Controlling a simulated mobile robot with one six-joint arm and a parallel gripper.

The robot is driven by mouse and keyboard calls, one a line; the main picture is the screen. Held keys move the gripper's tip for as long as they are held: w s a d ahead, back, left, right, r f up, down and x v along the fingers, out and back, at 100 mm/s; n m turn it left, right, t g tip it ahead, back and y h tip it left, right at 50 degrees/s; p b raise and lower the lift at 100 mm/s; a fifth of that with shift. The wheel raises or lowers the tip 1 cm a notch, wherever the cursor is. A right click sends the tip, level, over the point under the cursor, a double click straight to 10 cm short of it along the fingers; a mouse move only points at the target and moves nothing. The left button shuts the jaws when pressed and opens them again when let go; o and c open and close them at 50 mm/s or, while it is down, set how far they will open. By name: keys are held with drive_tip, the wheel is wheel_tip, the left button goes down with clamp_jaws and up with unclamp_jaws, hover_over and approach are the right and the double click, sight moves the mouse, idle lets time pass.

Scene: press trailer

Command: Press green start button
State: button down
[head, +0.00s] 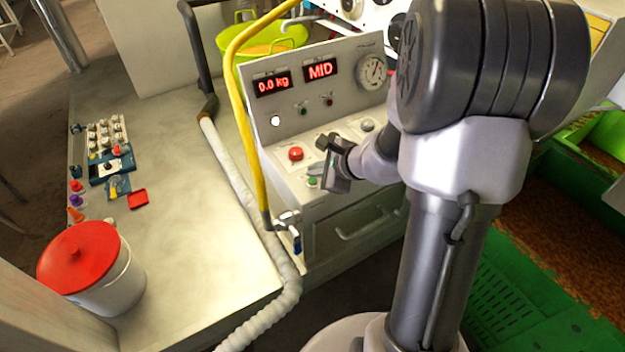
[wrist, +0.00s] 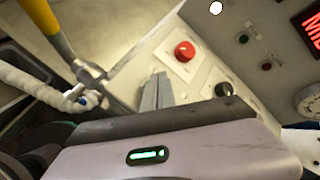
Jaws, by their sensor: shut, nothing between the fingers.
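The green button (head: 312,182) sits on the sloped front panel of the control console, partly covered by my gripper in the head view. It is hidden behind my gripper in the wrist view. My gripper (head: 318,172) is shut and empty, its tips just above or at the green button; I cannot tell whether they touch. In the wrist view the closed grey fingers (wrist: 155,92) point down at the panel. A larger red button (head: 295,154) is just behind the green one on the same panel; it also shows in the wrist view (wrist: 184,51).
The console's upright face has two red displays (head: 272,84) and a gauge (head: 371,72). A dark knob (wrist: 223,90) is right of the fingers. A yellow pipe (head: 243,120) and a white hose (head: 236,180) run along the left. A red-lidded bucket (head: 95,275) stands on the bench.

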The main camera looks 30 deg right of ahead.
sight(315, 183)
drive_tip(key=shift+f, duration=0.1)
drive_tip(key=shift+f+b, duration=0.35)
drive_tip(key=shift+b, duration=0.3)
drive_tip(key=shift+f+b, duration=0.35)
drive_tip(key=shift+b, duration=0.15)
idle(0.5)
drive_tip(key=shift+r, duration=0.15)
drive_tip(key=shift+r+p, duration=0.55)
drive_tip(key=shift+r, duration=0.1)
wheel_tip(315, 183, up, 5)
drive_tip(key=p, duration=0.4)
drive_tip(key=shift+r, duration=0.1)
